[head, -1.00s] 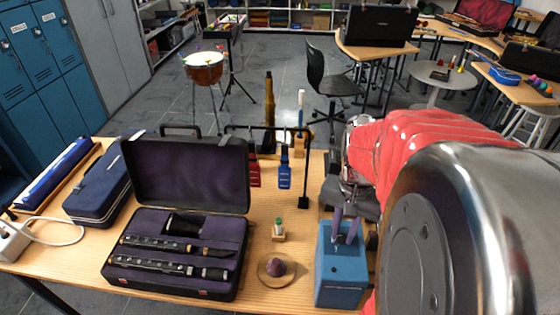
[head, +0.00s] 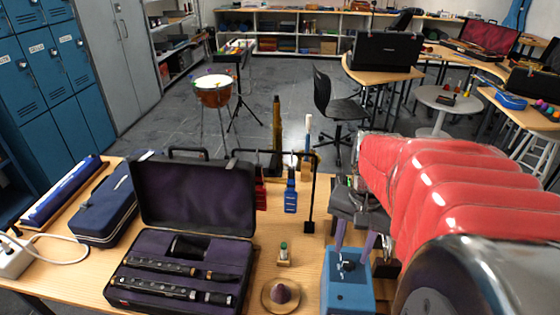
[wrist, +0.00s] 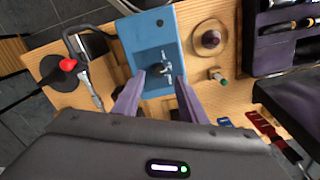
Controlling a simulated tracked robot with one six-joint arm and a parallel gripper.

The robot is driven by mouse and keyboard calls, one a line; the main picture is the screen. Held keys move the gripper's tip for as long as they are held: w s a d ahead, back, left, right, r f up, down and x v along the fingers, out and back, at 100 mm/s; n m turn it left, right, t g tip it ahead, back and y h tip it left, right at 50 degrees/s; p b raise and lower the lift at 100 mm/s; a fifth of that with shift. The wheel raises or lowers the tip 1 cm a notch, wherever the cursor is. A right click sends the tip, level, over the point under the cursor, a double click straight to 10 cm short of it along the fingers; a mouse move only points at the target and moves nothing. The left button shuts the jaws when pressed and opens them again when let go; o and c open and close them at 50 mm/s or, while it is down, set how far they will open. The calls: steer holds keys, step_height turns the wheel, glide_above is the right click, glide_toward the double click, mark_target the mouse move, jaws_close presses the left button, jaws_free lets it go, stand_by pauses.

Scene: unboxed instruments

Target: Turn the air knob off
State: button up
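A blue box (head: 348,285) stands at the front right of the wooden table, with a small dark-grey knob (head: 347,266) on its top. I take this to be the air knob. In the wrist view the blue box (wrist: 151,45) is at upper centre, and the knob (wrist: 164,70) looks like a small metal piece with a narrow handle. My gripper (wrist: 160,79) has two purple fingers, apart, one on each side of the knob. In the head view my gripper (head: 352,254) is over the box top. I cannot tell if either finger touches the knob.
Left of the box are a round wooden base with a purple dome (head: 281,293), a green-topped bottle (head: 283,255) and an open instrument case (head: 180,270). A black rack (head: 308,226) stands behind. The wrist view shows a red knob on a black disc (wrist: 67,64).

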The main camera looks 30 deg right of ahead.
mark_target(348, 260)
step_height(348, 260, up, 9)
steer(key=shift+r, duration=0.2)
stand_by(0.6)
steer(key=w+a+f+n+t, duration=0.2)
steer(key=a+n+t, duration=0.3)
steer(key=a+n, duration=0.6)
steer(key=a, duration=0.9)
steer(key=shift+t, duration=0.3)
stand_by(0.4)
